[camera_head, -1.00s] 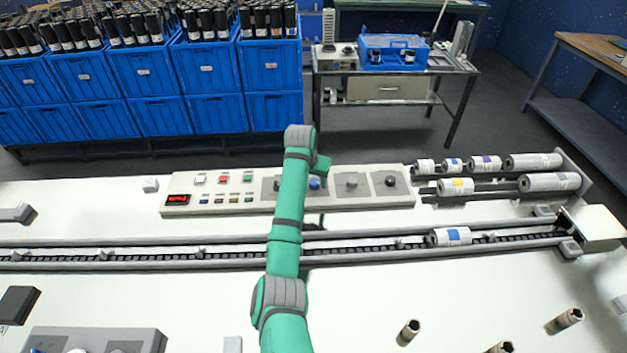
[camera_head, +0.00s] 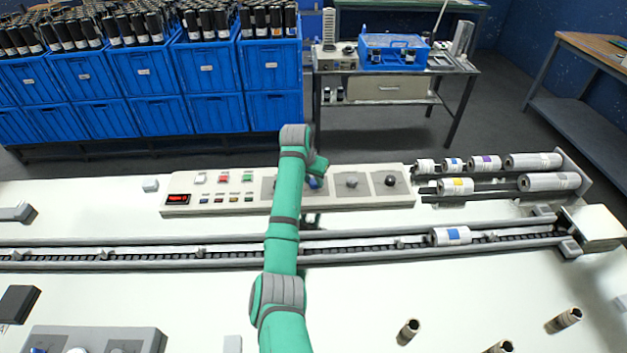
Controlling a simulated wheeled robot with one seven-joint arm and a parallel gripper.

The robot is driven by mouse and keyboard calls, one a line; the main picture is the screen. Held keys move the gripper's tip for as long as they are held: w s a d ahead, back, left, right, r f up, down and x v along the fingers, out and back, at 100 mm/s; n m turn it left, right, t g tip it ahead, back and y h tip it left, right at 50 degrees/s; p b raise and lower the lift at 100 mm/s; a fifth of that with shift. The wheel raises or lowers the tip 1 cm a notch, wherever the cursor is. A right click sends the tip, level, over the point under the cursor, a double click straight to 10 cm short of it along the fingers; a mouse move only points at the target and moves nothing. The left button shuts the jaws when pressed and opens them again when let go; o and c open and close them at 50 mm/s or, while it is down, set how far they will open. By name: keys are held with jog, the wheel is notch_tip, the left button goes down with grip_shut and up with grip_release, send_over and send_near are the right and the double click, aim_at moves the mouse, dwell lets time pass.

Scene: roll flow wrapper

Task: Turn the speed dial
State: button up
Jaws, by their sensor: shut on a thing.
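The control panel (camera_head: 335,202) lies on the machine's white deck, with a row of dials on its right part. A blue dial (camera_head: 315,183) shows just right of my arm, partly covered. A grey dial (camera_head: 351,180) and a black dial (camera_head: 390,181) stand uncovered to its right. My arm covers the plate left of the blue dial. My gripper (camera_head: 312,187) is mostly hidden at the end of my green arm. It is down at the blue dial and appears shut on it. Which dial is the speed dial cannot be read.
A red display (camera_head: 178,198) and several buttons sit on the panel's left. A conveyor (camera_head: 150,256) with a white roll (camera_head: 450,236) runs in front of the panel. More rolls (camera_head: 533,161) lie on a rack at right. Blue crates (camera_head: 205,112) stand behind.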

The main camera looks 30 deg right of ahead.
jog(key=m+g, duration=0.1)
jog(key=m, duration=0.1)
jog(key=m+g, duration=0.1)
jog(key=m, duration=0.2)
jog(key=shift+w+a+r+h, duration=0.1)
jog(key=shift+w+h, duration=0.1)
jog(key=shift+h, duration=0.1)
jog(key=m+g, duration=0.1)
jog(key=m, duration=0.4)
jog(key=shift+w+g, duration=0.15)
jog(key=shift+g, duration=0.25)
jog(key=shift+w+a, duration=0.1)
jog(key=o, duration=1)
jog(key=shift+d, duration=0.2)
jog(key=shift+a, duration=0.1)
jog(key=v, duration=1)
jog(key=shift+r, duration=0.35)
